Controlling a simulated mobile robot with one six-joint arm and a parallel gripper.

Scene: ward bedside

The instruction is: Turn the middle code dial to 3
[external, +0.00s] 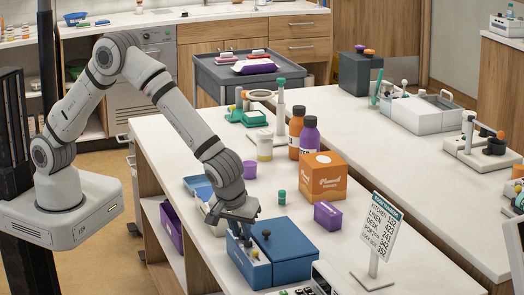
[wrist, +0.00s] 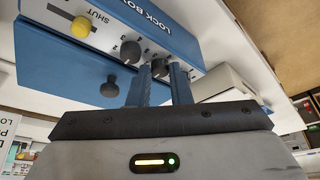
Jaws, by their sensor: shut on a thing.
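The blue lock box (external: 290,245) stands on the near counter, with my gripper (external: 240,234) at its left end. In the wrist view, the lock box (wrist: 185,20) shows a row of dark code dials on its pale panel. My gripper (wrist: 160,80) is shut on the middle code dial (wrist: 160,68), one finger on each side. I cannot read which number the middle dial points to. A yellow knob (wrist: 81,27) sits by the word SHUT.
A code sign (external: 380,230) stands right of the box; its lock box line seems to read 352. A purple box (external: 327,215), an orange box (external: 323,178) and a green-capped vial (external: 282,197) stand behind. A black knob (wrist: 110,87) projects from the box.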

